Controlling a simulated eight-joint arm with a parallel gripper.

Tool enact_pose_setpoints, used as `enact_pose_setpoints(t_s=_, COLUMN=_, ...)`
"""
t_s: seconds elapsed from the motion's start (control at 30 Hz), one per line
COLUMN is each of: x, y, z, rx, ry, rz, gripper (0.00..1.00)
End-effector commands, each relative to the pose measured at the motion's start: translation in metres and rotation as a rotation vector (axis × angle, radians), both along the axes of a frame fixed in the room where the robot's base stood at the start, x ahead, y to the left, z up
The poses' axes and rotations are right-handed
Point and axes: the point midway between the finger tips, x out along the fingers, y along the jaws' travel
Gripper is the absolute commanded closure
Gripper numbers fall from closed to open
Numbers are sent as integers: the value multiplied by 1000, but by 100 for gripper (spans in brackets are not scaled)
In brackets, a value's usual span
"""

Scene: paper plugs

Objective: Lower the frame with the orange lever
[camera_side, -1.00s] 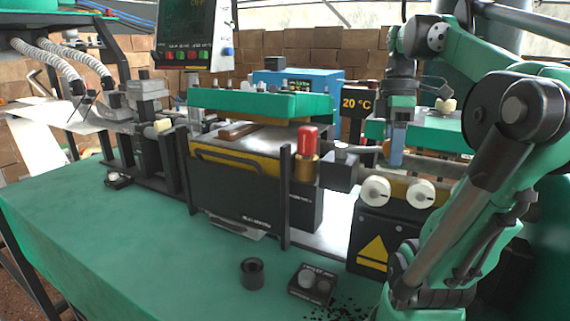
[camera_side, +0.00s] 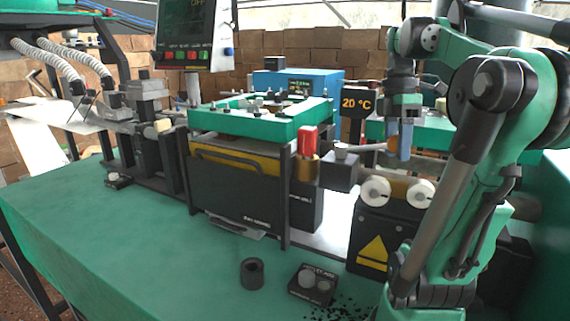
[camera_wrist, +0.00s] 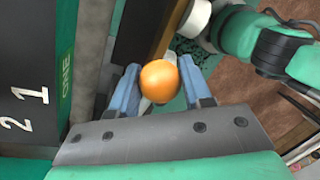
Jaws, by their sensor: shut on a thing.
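The green frame (camera_side: 240,123) lies roughly level, low over the black and yellow press box (camera_side: 235,187) in the side view. My gripper (camera_side: 404,142) points down at the lever's end and is shut on the knob (camera_side: 393,145). The near finger partly hides the knob in the side view.
A red-topped cylinder (camera_side: 308,140) stands left of the lever. A 20 °C display (camera_side: 356,103) is behind it, and white knobs (camera_side: 376,191) are below. A dark ring (camera_side: 252,273) and a small button box (camera_side: 313,284) lie on the green table (camera_side: 150,250).

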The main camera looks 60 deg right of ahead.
Motion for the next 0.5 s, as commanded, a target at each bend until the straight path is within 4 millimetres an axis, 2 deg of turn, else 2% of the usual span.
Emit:
enact_pose_setpoints(t_s=0.07, x=1, y=-2, z=0, rx=-11, ry=-3, rz=2, gripper=100)
enact_pose_setpoints(t_s=0.1, x=1, y=-2, z=0, rx=-11, ry=-3, rz=1, gripper=48)
enact_pose_setpoints(t_s=0.17, x=1, y=-2, z=0, rx=-11, ry=-3, rz=1, gripper=31)
enact_pose_setpoints(t_s=0.2, x=1, y=-2, z=0, rx=-10, ry=-3, rz=1, gripper=26)
enact_pose_setpoints(t_s=0.5, x=1, y=-2, z=1, rx=-7, ry=-2, rz=-2, gripper=26)
